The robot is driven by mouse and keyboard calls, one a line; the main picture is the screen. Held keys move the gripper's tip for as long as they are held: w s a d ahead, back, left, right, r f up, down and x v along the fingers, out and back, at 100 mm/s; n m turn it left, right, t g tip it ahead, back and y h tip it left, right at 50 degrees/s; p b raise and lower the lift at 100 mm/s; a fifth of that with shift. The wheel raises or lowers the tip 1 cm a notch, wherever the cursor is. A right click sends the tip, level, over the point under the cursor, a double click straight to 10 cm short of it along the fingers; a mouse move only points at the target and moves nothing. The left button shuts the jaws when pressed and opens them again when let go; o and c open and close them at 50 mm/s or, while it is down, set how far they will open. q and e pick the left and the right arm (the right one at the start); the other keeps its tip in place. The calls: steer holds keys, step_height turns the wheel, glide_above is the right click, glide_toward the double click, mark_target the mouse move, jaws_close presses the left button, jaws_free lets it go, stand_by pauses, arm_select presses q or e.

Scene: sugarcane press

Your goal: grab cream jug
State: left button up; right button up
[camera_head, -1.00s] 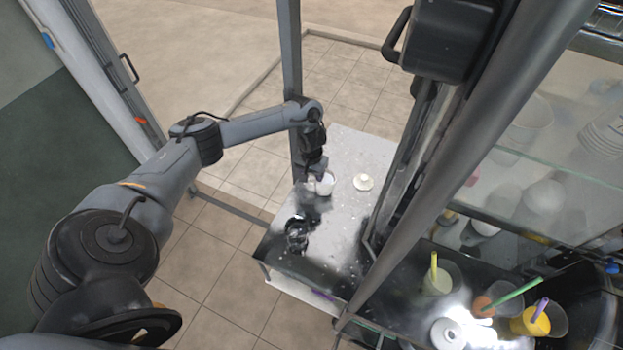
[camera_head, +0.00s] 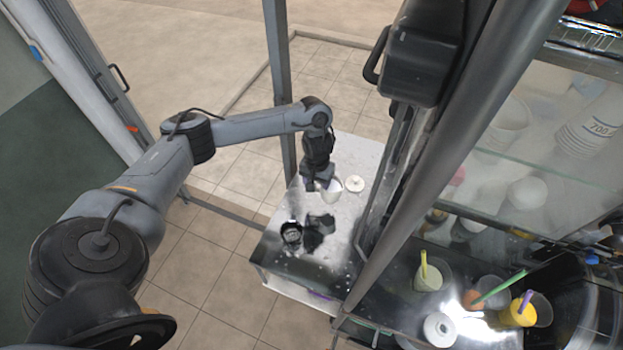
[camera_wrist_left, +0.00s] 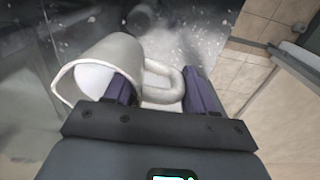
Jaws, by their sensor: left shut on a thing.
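The white cream jug (camera_head: 331,190) is at my left gripper (camera_head: 315,186), over the speckled metal counter in the head view. In the left wrist view the jug (camera_wrist_left: 112,60) lies left of centre with its open mouth towards the camera. The left gripper (camera_wrist_left: 160,98) is shut on the jug; one finger is by the jug's body and the other is beyond its loop handle. The jug appears raised, with a dark shadow on the counter away from it. My right gripper is not in view.
A small white lid-like piece (camera_head: 355,184) lies on the counter (camera_head: 345,222) to the right of the jug. A dark round item (camera_head: 291,234) is near the counter's left edge. A grey post (camera_head: 420,160) and a glass cabinet with cups stand on the right.

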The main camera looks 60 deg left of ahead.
mark_target(325, 201)
arm_select(q)
steer(key=shift+w+d+r+p, duration=0.1)
steer(key=shift+d+r+p, duration=0.5)
steer(key=shift+d, duration=0.55)
steer(key=shift+d+r+p, duration=0.3)
steer(key=shift+d+r, duration=0.5)
steer(key=shift+d, duration=0.35)
steer(key=shift+d, duration=0.1)
stand_by(0.8)
stand_by(0.8)
